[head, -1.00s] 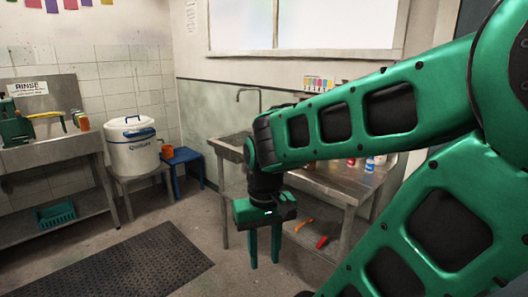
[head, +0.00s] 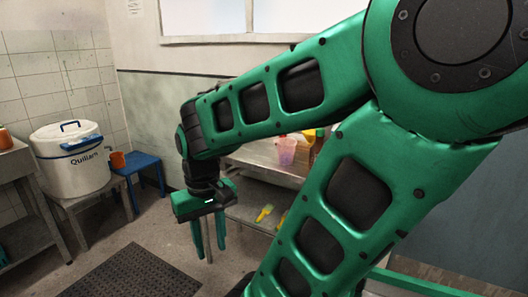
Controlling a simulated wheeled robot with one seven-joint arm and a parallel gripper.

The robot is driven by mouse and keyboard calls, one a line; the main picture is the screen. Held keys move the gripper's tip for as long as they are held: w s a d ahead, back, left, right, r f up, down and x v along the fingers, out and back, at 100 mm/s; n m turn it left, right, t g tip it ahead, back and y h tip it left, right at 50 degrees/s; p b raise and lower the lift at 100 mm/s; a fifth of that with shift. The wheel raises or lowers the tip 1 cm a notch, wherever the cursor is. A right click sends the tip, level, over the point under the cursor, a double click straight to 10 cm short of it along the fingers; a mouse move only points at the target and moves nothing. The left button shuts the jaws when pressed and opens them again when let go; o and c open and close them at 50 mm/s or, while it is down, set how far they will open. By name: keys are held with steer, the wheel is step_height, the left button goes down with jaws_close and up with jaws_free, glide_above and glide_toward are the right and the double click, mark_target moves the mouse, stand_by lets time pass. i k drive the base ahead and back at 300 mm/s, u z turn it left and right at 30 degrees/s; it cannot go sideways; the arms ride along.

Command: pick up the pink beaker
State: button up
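The pink beaker (head: 287,153) is a translucent pink cup standing upright on the metal counter (head: 262,163) right of centre in the head view. It shows in the gap between my upper and lower arm links. My gripper (head: 210,250) hangs pointing down, to the left of the beaker and lower in the picture.
Red and yellow bottles (head: 314,138) stand right of the beaker, partly hidden by my arm. A yellow tool (head: 264,213) lies on the lower shelf.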

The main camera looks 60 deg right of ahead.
mark_target(286, 146)
steer(key=u, duration=0.05)
steer(key=i, duration=0.95)
steer(key=z, duration=3.6)
steer(key=i, duration=0.55)
steer(key=u, duration=0.1)
steer(key=k, duration=0.5)
steer(key=z, duration=0.1)
